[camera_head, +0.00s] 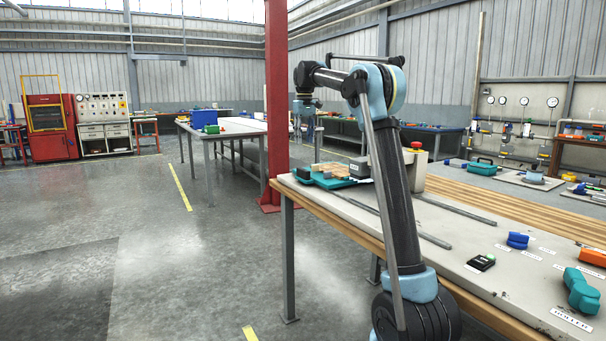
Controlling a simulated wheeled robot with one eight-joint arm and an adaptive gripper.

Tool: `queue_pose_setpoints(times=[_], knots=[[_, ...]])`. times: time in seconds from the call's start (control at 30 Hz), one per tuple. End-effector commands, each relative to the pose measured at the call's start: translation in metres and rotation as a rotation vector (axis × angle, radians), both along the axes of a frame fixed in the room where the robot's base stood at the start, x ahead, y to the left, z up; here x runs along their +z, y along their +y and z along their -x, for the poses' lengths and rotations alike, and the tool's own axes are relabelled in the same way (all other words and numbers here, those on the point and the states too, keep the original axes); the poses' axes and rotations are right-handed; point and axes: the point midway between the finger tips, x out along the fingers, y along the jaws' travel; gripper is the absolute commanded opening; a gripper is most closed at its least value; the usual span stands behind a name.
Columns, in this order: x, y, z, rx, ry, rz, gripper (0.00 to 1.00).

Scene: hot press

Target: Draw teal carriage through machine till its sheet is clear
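A teal carriage (318,182) sits at the far left end of the near workbench. A tan and brown sheet or set of blocks (330,170) lies on top of it. A grey machine (416,172) with a red button on top stands just right of the carriage, partly hidden behind my arm. A dark grey block (361,167) sits between them. My gripper (303,122) hangs in the air at the upper left of the carriage in the picture, apart from it. It is too small and dark to tell whether it is open or shut.
Metal rails (455,208) run along the near workbench (455,240). A blue part (517,240), a small black box (481,262), a teal tool (581,291) and an orange part (593,257) lie at its right. A red post (277,90) stands behind. The floor at left is clear.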

Motion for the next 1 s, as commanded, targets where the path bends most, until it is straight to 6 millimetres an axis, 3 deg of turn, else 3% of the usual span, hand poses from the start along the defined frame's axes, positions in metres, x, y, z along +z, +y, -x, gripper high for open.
queue_pose_setpoints(times=[0.7,1.0], knots=[[-0.122,0.008,0.003,0.008,0.0,0.0,0.38],[-0.145,0.008,0.003,0.008,0.0,0.0,0.38]])
